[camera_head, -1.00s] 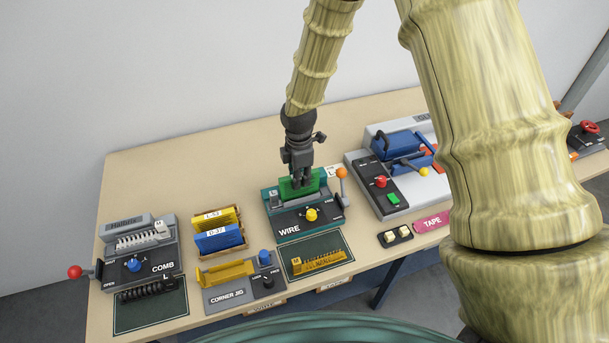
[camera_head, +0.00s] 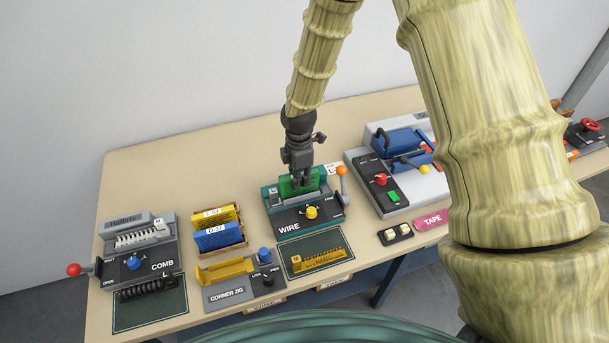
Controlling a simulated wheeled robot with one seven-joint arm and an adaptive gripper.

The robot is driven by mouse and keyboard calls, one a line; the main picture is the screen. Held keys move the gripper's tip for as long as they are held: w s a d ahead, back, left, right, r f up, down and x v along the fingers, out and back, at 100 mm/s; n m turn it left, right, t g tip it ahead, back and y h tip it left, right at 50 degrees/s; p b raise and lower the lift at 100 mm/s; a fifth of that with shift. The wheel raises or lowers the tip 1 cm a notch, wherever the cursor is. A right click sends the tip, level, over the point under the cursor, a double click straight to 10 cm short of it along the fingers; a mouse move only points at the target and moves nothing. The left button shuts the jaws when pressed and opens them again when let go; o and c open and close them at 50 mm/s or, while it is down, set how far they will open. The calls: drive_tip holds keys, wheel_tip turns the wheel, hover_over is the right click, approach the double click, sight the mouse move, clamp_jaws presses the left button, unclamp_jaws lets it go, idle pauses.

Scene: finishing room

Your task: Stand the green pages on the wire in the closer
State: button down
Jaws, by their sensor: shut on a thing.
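The green pages (camera_head: 313,181) stand upright in the slot area at the back of the wire closer (camera_head: 290,218), the teal machine marked WIRE. My gripper (camera_head: 301,184) is above the closer and shut on the green pages from above. The closer has a yellow knob (camera_head: 311,212) on its dark front panel and a lever with an orange ball (camera_head: 341,170) at its right. The lower edge of the pages is hidden inside the closer, so I cannot tell whether they sit on a wire.
The comb machine (camera_head: 150,264) is at the left. A holder with yellow pages (camera_head: 221,213) and blue pages (camera_head: 218,238) stands between them. The corner jig (camera_head: 230,292) and a mat with a yellow wire strip (camera_head: 318,260) lie in front. A grey and blue machine (camera_head: 393,198) is at the right.

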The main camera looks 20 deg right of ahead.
drive_tip(key=c, duration=1.7)
unclamp_jaws()
drive_tip(key=shift+r+p, duration=3)
drive_tip(key=shift+r, duration=1.25)
drive_tip(key=shift+r+p, duration=0.3)
drive_tip(key=shift+r, duration=0.95)
